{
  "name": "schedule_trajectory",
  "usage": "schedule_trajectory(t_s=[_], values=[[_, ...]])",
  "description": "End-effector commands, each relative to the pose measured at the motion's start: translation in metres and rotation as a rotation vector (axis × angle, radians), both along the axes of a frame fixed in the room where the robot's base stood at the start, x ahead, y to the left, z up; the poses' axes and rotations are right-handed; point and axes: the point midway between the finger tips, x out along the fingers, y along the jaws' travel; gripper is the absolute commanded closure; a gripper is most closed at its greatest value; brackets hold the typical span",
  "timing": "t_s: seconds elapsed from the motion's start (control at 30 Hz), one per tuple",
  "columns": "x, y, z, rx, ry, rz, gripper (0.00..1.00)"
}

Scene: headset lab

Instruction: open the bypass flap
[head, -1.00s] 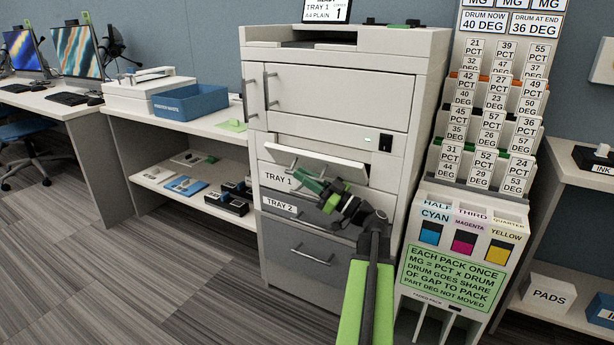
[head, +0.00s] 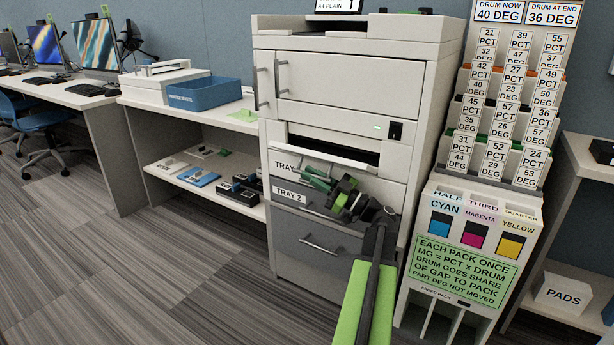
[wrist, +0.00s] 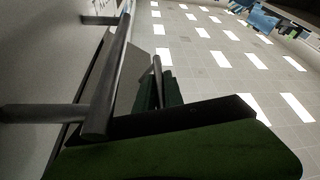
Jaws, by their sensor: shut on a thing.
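The bypass flap (head: 338,160) is a white panel low on the front of the grey-white printer (head: 345,80). It is tilted out and down, close to level, with a dark slot (head: 362,147) open behind it. My gripper (head: 316,180) is at the flap's handle (head: 302,169) and shut on it. My green and black wrist partly covers the TRAY 1 front. In the wrist view, the dark handle bar (wrist: 112,75) runs beside my green finger (wrist: 185,150). The exact contact at the fingertips is hard to see.
The TRAY 2 drawer (head: 335,212) and a grey lower drawer (head: 310,252) are shut below. A card rack (head: 465,245) stands close on the right. A shelf bench with a blue bin (head: 205,93) stands on the left. The carpet (head: 130,270) at front left is clear.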

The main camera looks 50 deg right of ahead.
Motion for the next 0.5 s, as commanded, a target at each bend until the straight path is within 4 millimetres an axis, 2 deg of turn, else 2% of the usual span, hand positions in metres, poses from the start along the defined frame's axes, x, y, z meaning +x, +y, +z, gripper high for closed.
schedule_trajectory(t_s=[0.2,0.23,0.37,0.4,0.5], values=[[-0.0021,-0.0005,0.0001,-0.004,0.004,0.005,1.0],[-0.0027,-0.001,0.0,-0.004,0.004,0.004,0.86],[-0.0047,-0.0032,0.0003,-0.003,0.004,0.0,0.69],[-0.0052,-0.0039,0.0003,-0.003,0.004,-0.001,0.66],[-0.0062,-0.0051,0.0004,-0.002,0.003,-0.004,0.66]])
